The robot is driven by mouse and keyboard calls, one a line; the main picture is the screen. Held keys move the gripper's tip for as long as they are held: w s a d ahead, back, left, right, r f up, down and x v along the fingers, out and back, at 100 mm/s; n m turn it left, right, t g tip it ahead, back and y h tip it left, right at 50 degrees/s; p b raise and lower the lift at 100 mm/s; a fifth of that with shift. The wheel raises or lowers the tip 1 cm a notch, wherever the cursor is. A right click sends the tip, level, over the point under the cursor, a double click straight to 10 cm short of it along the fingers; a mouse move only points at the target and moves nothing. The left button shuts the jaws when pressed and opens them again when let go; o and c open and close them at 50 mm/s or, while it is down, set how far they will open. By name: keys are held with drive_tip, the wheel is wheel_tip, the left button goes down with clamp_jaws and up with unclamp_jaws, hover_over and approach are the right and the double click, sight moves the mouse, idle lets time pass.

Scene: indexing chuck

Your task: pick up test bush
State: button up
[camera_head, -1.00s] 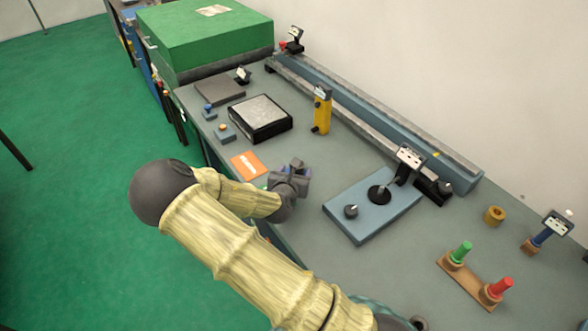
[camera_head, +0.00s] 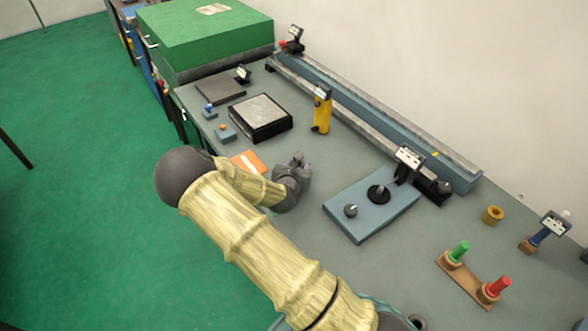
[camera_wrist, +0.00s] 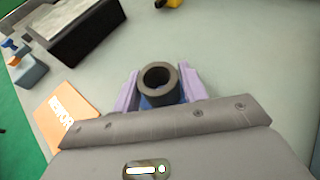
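A dark grey hollow ring, which looks like the test bush (camera_wrist: 160,85), stands between the fingertips of my gripper (camera_wrist: 159,92) in the wrist view. Its open bore faces the camera. One lavender finger is on its left and one on its right, both very close to its sides. I cannot tell whether they press on it. Blue shows just below the ring. In the head view my gripper (camera_head: 302,164) is over the bench, between the orange card and the blue plate, and it hides the bush.
The orange card (camera_head: 249,161) lies left of my gripper. The blue plate (camera_head: 352,222) with black knobs is to the right. A black box with a pale top (camera_head: 262,118) and a yellow stand (camera_head: 321,116) are behind. A peg board (camera_head: 470,285) is at right.

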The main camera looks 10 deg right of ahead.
drive_tip(key=c, duration=0.7)
wheel_tip(320, 180, up, 10)
idle(0.5)
